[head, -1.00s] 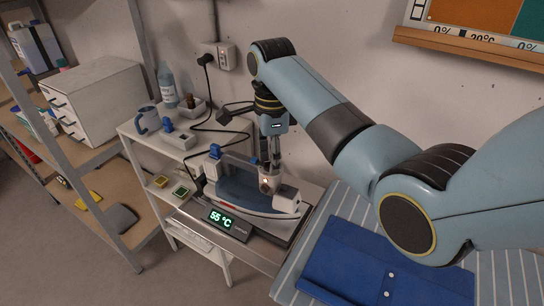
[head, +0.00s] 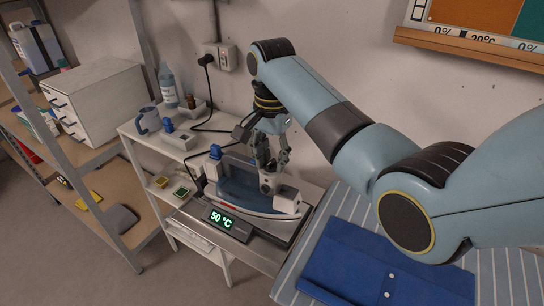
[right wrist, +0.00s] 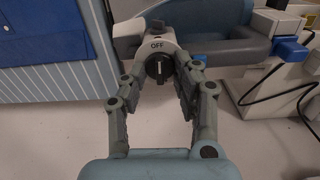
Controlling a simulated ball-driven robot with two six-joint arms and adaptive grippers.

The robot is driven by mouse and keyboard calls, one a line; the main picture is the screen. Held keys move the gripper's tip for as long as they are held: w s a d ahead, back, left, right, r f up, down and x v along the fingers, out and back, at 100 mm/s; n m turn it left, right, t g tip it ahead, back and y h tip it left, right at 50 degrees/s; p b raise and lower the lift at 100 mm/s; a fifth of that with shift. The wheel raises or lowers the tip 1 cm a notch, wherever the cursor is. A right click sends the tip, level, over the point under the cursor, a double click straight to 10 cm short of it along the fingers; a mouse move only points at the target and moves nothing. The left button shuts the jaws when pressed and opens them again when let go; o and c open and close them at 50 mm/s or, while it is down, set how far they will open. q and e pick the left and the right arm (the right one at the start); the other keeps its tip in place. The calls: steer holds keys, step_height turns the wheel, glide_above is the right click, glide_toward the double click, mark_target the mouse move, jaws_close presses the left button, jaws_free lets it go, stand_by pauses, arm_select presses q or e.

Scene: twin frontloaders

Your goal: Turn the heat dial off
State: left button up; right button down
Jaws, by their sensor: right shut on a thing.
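The iron (head: 245,190), blue with a pale base, sits on a grey stand (head: 285,238) at the middle of the head view. The heat dial (right wrist: 158,70) is a dark round knob below the word OFF on a pale housing. Its light pointer line stands upright, towards OFF. My right gripper (head: 268,168) reaches down to the iron and is shut on the dial; in the right wrist view its fingers lie either side of it. The exact contact is hard to see. The green display (head: 222,217) reads 50 °C. My left gripper is not in view.
A striped ironing board (head: 488,292) with a folded blue cloth (head: 390,262) lies at the right. A mug (head: 147,120) and a bottle (head: 167,85) stand on the white side table (head: 158,145). A black cable runs from the wall socket (head: 224,57) behind the iron.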

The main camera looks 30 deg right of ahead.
mark_target(272, 160)
steer(key=shift+n, duration=0.5)
steer(key=c, duration=1)
jaws_free()
steer(key=shift+r, duration=4)
